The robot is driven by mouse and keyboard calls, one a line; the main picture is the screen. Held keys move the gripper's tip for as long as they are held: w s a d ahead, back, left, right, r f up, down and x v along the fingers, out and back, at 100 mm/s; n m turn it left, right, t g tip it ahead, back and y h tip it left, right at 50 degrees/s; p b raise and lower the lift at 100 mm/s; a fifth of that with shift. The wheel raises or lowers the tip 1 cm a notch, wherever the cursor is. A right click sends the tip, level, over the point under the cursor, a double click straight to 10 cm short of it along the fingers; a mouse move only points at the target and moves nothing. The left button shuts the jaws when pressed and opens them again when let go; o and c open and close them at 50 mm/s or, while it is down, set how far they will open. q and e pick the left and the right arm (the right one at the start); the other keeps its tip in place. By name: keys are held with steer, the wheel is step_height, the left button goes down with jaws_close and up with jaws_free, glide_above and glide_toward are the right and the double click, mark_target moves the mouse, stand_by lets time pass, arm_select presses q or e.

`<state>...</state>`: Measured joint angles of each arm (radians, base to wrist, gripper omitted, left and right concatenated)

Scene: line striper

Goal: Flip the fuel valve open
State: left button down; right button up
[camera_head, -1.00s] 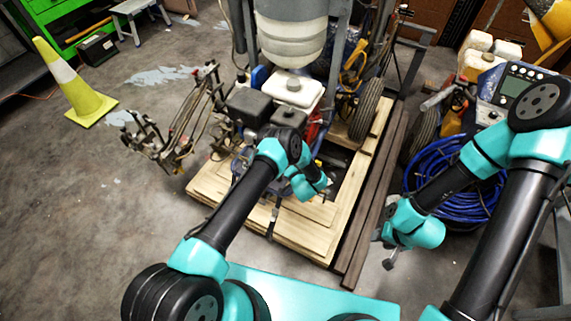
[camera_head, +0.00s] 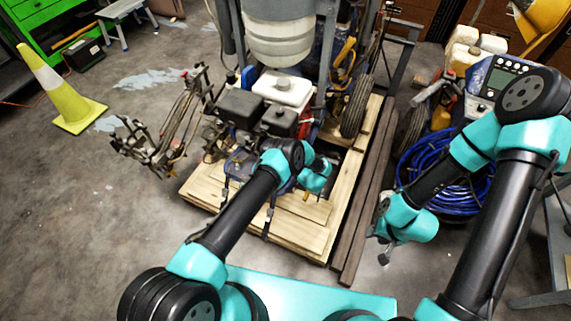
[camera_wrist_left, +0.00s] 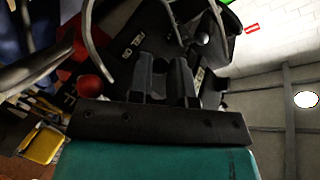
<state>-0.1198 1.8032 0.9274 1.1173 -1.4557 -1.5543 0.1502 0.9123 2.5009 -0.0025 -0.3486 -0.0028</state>
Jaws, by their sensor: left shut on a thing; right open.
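The line striper's engine (camera_head: 285,90) stands on a wooden pallet. My left arm reaches over it, and its wrist hides the left fingers in the head view. In the left wrist view my left gripper (camera_wrist_left: 166,72) is shut at a dark panel (camera_wrist_left: 135,30) with white "FUEL" and "ON" lettering. It is closed on the fuel valve, whose lever is mostly hidden by the fingers. My right gripper (camera_head: 386,256) is open and empty, low over the floor right of the pallet.
The wooden pallet (camera_head: 300,240) and dark beams (camera_head: 362,215) lie under and beside the machine. A coiled blue hose (camera_head: 440,175) is close to my right arm. A yellow cone (camera_head: 62,95) stands left on open floor.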

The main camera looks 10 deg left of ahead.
arm_select(q)
steer(key=c, duration=1.1)
jaws_free()
steer(key=shift+o, duration=0.2)
steer(key=v, duration=1.7)
steer(key=shift+s+d, duration=0.15)
steer(key=shift+s, duration=0.05)
steer(key=a+r+h, duration=0.2)
steer(key=a+h, duration=0.3)
steer(key=a, duration=0.2)
steer(key=a+r+h, duration=0.3)
steer(key=a+h, duration=0.2)
steer(key=a, duration=0.2)
steer(key=s+a+r+g+h, duration=0.2)
steer(key=s+r, duration=0.1)
steer(key=s, duration=0.5)
steer(key=s+a+r+n+g+h, duration=0.1)
steer(key=s+a+r+g+h, duration=0.1)
steer(key=s, duration=0.6)
steer(key=s+a+r+n+g+h, duration=0.1)
steer(key=s+a+r+g+h, duration=0.1)
steer(key=s, duration=0.6)
steer(key=shift+a+r+g+h, duration=0.4)
steer(key=shift+a+r+g, duration=0.5)
steer(key=shift+r, duration=0.05)
